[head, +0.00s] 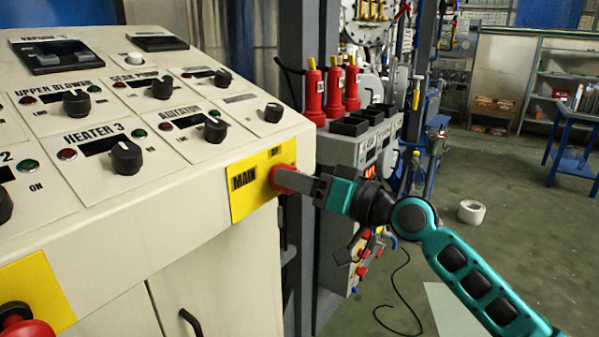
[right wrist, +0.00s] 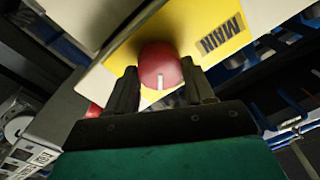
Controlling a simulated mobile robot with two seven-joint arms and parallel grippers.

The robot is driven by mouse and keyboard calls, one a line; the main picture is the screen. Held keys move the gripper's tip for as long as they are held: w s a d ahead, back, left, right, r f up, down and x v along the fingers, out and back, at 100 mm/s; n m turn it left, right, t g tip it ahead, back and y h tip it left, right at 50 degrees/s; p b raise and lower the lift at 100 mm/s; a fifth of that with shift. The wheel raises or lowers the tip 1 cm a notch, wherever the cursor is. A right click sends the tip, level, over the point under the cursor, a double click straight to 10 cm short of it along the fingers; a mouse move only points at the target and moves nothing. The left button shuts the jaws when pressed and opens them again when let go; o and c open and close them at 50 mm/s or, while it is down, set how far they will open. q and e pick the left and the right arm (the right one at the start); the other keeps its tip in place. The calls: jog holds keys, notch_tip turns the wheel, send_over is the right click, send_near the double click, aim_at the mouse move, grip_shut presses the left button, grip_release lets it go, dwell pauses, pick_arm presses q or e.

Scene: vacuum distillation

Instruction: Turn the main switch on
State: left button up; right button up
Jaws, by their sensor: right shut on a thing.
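The main switch (head: 283,174) is a red knob on a yellow plate (head: 242,200) marked MAIN, on the front edge of the cream control panel. In the right wrist view the red knob (right wrist: 160,66) has a white mark pointing toward the gripper. My right gripper (head: 285,179) reaches in from the right, its fingers at the knob. In the right wrist view its two dark fingers (right wrist: 160,90) stand on either side of the knob and are shut on it. The fingers hide part of the knob in the head view. My left gripper is not in view.
The panel top carries several black knobs, such as the Heater 3 knob (head: 126,157). A red button (head: 27,326) on another yellow plate is at the lower left. Red fittings (head: 333,90) stand behind the panel. A white roll (head: 471,212) lies on the open floor at right.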

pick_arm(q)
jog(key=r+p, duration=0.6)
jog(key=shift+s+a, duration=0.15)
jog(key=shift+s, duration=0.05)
pick_arm(e)
jog(key=m, duration=1)
jog(key=shift+f+t, duration=0.1)
jog(key=shift+t, duration=0.2)
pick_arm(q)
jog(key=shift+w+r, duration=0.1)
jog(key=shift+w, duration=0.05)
pick_arm(e)
jog(key=shift+m, duration=0.3)
jog(key=o, duration=1)
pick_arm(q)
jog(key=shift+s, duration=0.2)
pick_arm(e)
jog(key=shift+o, duration=0.2)
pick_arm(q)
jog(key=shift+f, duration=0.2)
pick_arm(e)
jog(key=shift+d, duration=0.1)
